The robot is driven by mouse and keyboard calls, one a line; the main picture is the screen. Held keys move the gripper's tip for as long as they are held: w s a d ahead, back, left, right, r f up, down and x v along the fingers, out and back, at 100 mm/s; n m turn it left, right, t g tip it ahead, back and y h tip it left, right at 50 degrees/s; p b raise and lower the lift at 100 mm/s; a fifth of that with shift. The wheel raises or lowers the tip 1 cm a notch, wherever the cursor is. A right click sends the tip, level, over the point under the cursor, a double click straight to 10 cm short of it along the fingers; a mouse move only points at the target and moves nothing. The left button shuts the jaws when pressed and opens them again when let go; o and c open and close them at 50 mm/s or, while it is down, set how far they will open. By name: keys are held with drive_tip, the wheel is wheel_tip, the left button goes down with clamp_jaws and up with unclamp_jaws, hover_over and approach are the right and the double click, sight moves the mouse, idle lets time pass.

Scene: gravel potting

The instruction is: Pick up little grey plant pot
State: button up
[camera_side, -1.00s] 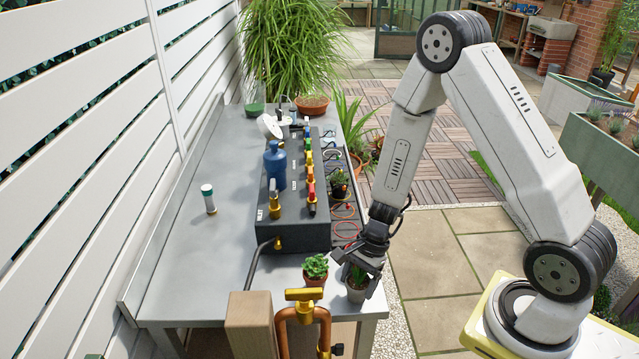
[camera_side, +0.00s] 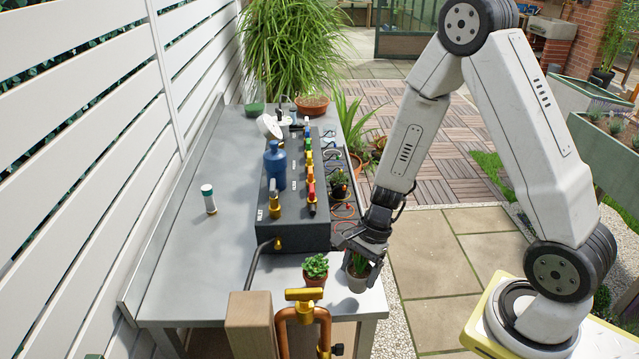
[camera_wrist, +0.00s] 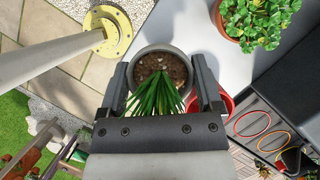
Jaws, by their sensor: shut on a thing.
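The little grey plant pot (camera_side: 357,282) holds a small spiky green plant and is at the front right corner of the grey table (camera_side: 200,260). My gripper (camera_side: 364,262) is shut on it, coming from above. In the wrist view the grey pot (camera_wrist: 163,50) sits between the two fingers of my gripper (camera_wrist: 160,85), one on each side of its rim, with soil and green leaves inside. I cannot tell for sure whether the pot's base is clear of the table top.
A terracotta pot with a leafy plant (camera_side: 315,268) stands just left of the grey pot. A dark box with valves and a blue bottle (camera_side: 275,165) stands behind. A copper pipe with a yellow tap (camera_side: 300,296) and wooden post (camera_side: 249,320) are in front. The table's left part is mostly clear.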

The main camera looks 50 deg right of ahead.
sight(361, 258)
drive_tip(key=shift+r, duration=3.1)
